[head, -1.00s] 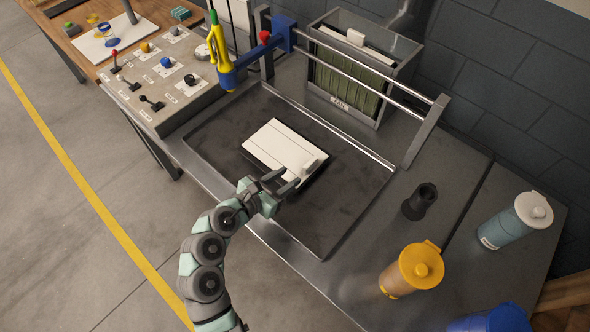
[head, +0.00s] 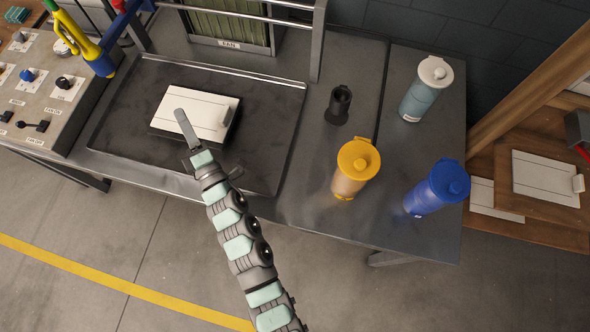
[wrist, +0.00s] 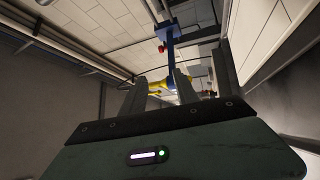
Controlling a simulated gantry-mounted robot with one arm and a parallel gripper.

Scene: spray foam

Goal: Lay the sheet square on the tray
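A white flat sheet (head: 202,108) with a thin line and a small raised piece at its right end lies on the dark rectangular tray (head: 255,140). Its edges look roughly parallel to the tray's. A dark band shows along its right and front sides; I cannot tell if it is shadow or something underneath. My gripper (head: 185,124) is over the sheet's front edge, left of the raised piece; touching or apart cannot be told. In the wrist view, my gripper (wrist: 158,92) shows two fingers apart with nothing between them. A pale lined surface at right there may be the sheet.
A yellow sprayer (head: 95,52) hangs at left by a control panel (head: 40,100). A black nozzle (head: 339,104) and yellow (head: 352,170), blue (head: 437,188) and teal (head: 425,90) canisters stand right.

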